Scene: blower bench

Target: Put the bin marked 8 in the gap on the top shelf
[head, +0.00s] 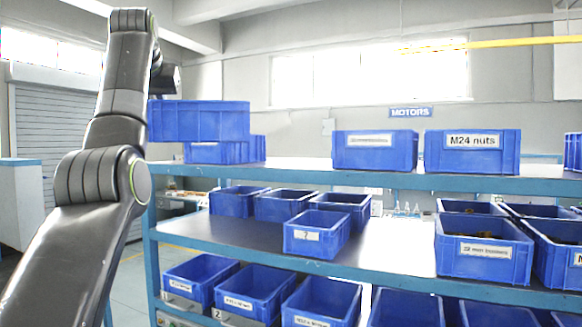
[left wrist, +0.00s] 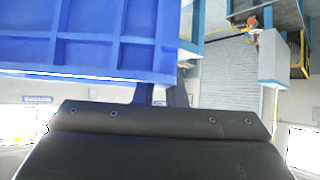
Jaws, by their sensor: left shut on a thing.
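My left gripper (head: 166,80) is shut on a blue bin (head: 198,121), held up at the left end of the top shelf (head: 300,170). The bin's label does not show, so I cannot read its number. The fingertips are hidden. In the left wrist view the bin (left wrist: 85,40) fills the upper left, above the dark gripper body (left wrist: 160,140). On the top shelf, an empty stretch lies between a blue bin (head: 225,152) partly hidden behind the held bin and a labelled blue bin (head: 375,151). My right gripper is not in view.
A bin marked M24 nuts (head: 472,152) stands further right on the top shelf. The middle shelf (head: 385,255) holds several blue bins, one marked 7 (head: 316,235). Several more bins, such as one marked 2 (head: 250,292), fill the lower shelf.

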